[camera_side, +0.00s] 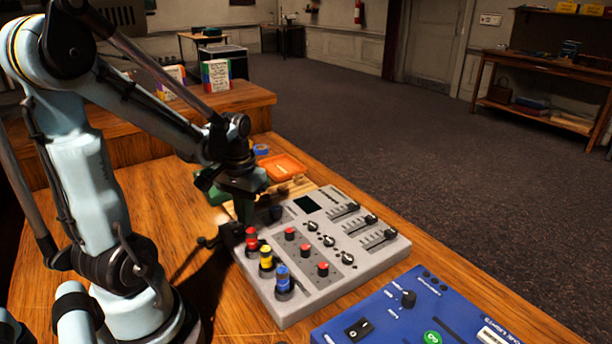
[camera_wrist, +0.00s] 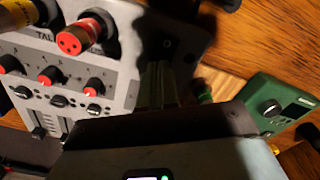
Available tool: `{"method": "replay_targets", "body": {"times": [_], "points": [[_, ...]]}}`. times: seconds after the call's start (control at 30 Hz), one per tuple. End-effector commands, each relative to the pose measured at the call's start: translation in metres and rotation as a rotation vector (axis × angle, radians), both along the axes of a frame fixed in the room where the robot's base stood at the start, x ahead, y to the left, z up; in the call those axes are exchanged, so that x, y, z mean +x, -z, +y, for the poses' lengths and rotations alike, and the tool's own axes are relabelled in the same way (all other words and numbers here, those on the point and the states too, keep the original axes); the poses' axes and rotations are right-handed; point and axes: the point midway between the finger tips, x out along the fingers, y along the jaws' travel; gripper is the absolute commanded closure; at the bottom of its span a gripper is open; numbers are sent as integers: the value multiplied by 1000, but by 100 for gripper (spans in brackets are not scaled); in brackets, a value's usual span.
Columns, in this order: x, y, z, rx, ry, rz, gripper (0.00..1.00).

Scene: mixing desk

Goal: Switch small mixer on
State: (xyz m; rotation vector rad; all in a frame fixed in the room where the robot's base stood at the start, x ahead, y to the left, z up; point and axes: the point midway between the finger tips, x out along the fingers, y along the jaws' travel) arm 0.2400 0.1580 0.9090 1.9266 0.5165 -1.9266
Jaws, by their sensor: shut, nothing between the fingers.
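The grey mixer (camera_side: 325,265) lies on the desk, with red, yellow and blue plugs along its near left side, several knobs and faders, and a small dark screen. In the wrist view the grey mixer (camera_wrist: 120,75) fills the upper left, with a red plug (camera_wrist: 75,42) standing up from it. A small dark switch-like mark (camera_wrist: 167,44) shows near its corner, in shadow. My gripper (camera_side: 245,212) is shut and empty, pointing down over the mixer's back left corner. In the wrist view my gripper (camera_wrist: 160,80) is close to that corner; contact cannot be told.
A blue unit (camera_side: 400,312) with a rocker switch (camera_side: 358,329) lies in front right. A green device (camera_wrist: 276,104) is beside the grey mixer, partly hidden by my arm in the side view. An orange tray (camera_side: 282,166) lies behind. Bare desk (camera_side: 170,195) shows left of the mixer.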

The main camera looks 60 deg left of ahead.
Motion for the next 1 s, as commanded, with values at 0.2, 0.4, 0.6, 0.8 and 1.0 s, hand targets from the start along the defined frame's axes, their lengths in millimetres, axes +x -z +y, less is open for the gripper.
{"method": "replay_targets", "body": {"times": [0.2,0.4,0.6,0.8,1.0], "points": [[0,3,0,0,0,0,100],[0,6,0,0,0,0,100],[0,9,0,0,0,0,100],[0,11,0,0,0,0,100],[0,9,0,0,0,0,100]]}}
